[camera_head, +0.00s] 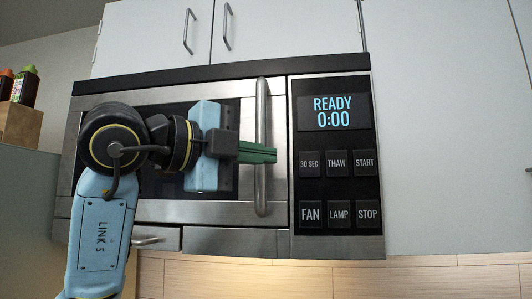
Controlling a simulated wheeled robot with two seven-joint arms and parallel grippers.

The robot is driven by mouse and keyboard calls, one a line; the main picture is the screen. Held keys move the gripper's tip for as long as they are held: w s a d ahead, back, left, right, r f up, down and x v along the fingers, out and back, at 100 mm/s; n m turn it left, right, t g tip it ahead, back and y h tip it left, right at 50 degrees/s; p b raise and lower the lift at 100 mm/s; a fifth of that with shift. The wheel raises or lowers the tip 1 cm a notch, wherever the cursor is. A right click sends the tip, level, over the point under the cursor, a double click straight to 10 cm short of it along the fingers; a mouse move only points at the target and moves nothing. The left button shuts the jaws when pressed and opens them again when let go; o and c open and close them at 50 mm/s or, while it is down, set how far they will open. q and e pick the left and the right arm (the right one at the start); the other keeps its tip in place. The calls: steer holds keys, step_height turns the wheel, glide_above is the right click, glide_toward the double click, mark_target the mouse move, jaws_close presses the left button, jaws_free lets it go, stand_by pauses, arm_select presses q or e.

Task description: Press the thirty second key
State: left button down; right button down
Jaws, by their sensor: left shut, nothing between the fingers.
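The 30 SEC key (310,163) is the left key in the upper row of the microwave's black control panel (336,190). The display (333,112) above it reads READY 0:00. My left gripper (274,155) is shut and empty, its green fingers pointing right. In the picture its fingertips lie over the microwave's door handle, a little left of the 30 SEC key, and do not cover it. I cannot tell how far the fingertips are from the panel. My right gripper is not in view.
A vertical door handle (263,190) stands beside the panel. Other keys are THAW (337,163), START (364,162), FAN (310,214), LAMP (339,214) and STOP (368,213). Cabinets (285,28) are above. Bottles (24,86) stand on a wooden block (20,126) at left.

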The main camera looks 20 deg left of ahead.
arm_select(q)
steer(key=p, duration=0.3)
glide_toward(316, 165)
steer(key=d, duration=0.4)
steer(key=shift+w+a+p, duration=0.2)
steer(key=shift+w, duration=0.65)
steer(key=shift+w+a+p, duration=0.2)
steer(key=shift+w, duration=0.65)
steer(key=shift+w+a+p, duration=0.15)
steer(key=shift+w+p, duration=0.05)
steer(key=shift+w, duration=0.6)
